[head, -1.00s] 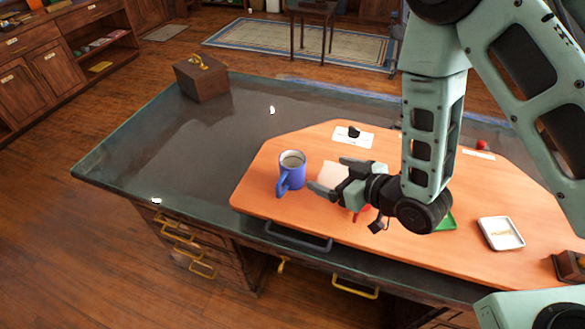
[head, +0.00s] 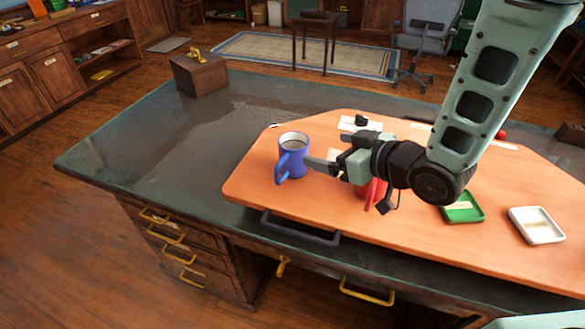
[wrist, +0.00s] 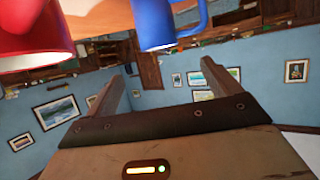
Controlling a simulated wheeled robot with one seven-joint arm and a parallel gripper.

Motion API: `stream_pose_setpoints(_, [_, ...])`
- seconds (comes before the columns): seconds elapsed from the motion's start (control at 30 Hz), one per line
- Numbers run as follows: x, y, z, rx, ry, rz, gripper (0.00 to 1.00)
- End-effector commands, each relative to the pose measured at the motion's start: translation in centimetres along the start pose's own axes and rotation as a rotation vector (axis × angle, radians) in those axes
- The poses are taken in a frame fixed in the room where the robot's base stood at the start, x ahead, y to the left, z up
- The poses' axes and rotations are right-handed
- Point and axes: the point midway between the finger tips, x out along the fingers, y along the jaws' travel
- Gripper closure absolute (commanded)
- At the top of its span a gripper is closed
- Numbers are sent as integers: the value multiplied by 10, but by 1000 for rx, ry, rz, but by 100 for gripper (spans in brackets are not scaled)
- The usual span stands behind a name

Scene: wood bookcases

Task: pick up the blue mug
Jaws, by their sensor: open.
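The blue mug (head: 294,160) stands upright on the orange board (head: 258,190) on the desk, its handle toward the front left. My gripper (head: 322,162) is open and empty just right of the mug, with its fingers pointing left toward it. One fingertip looks very close to the mug's right side; I cannot tell whether they touch. In the wrist view the blue mug (wrist: 160,22) shows upside down at the top, beyond my fingers (wrist: 122,95). A red mug (head: 372,190) stands on the board, partly hidden behind my gripper; it also shows at the wrist view's top left (wrist: 30,35).
A green tray (head: 462,212) and a white tray (head: 537,226) lie on the board to the right. A dark handle (head: 300,230) runs along the board's front edge. A brown box (head: 199,74) stands at the desk's far left corner. The dark desktop left of the board is clear.

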Motion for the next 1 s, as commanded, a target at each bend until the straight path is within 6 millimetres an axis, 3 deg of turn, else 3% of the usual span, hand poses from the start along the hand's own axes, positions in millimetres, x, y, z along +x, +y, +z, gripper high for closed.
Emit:
stream_pose_setpoints(0.4, [58, -1, -1, -1, -1, -2, 11])
stream_pose_setpoints(0.67, [76, 0, -1, 1, 0, 0, 11])
stream_pose_setpoints(1.0, [119, 1, -1, 0, 0, -1, 11])
